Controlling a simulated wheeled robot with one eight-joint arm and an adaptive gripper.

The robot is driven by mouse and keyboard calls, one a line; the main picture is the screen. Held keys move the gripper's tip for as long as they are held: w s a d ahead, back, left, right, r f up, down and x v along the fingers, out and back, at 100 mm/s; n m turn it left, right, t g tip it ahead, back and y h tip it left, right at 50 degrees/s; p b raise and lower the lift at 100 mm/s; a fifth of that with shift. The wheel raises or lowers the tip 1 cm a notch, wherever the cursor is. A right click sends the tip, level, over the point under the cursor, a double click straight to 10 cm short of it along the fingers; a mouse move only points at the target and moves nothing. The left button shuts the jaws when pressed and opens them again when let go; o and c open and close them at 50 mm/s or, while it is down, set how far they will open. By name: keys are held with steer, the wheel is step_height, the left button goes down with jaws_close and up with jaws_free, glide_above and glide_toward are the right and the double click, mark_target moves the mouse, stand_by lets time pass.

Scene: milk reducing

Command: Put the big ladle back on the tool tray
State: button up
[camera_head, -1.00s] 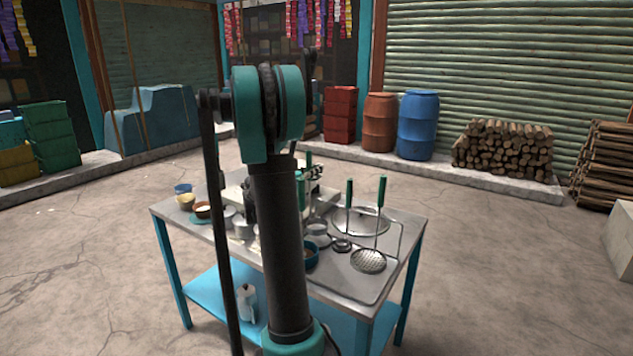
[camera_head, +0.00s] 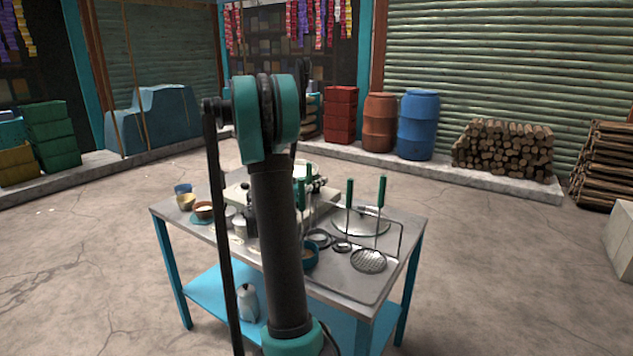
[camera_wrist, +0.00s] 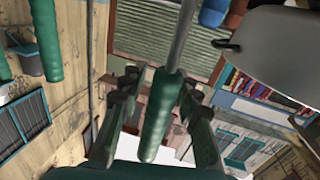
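A green-handled tool, which looks like the big ladle (camera_wrist: 159,125), has its handle between my gripper's fingers in the wrist view. In the head view a round metal bowl (camera_head: 318,238), likely the ladle's, is low at the left part of the tool tray (camera_head: 352,282). Whether it touches the tray is unclear. A skimmer (camera_head: 369,261) and a small ladle (camera_head: 342,245) stand upright on the tray.
Another green handle (camera_wrist: 45,40) is close on the left in the wrist view. A blue pot (camera_head: 310,257) is beside the tray, partly behind my arm. A large round lid or pan (camera_head: 362,221) lies behind the tools.

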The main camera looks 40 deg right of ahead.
steer(key=shift+r, duration=0.1)
steer(key=s+a, duration=0.2)
steer(key=a, duration=0.9)
steer(key=shift+a, duration=0.4)
steer(key=shift+s, duration=0.1)
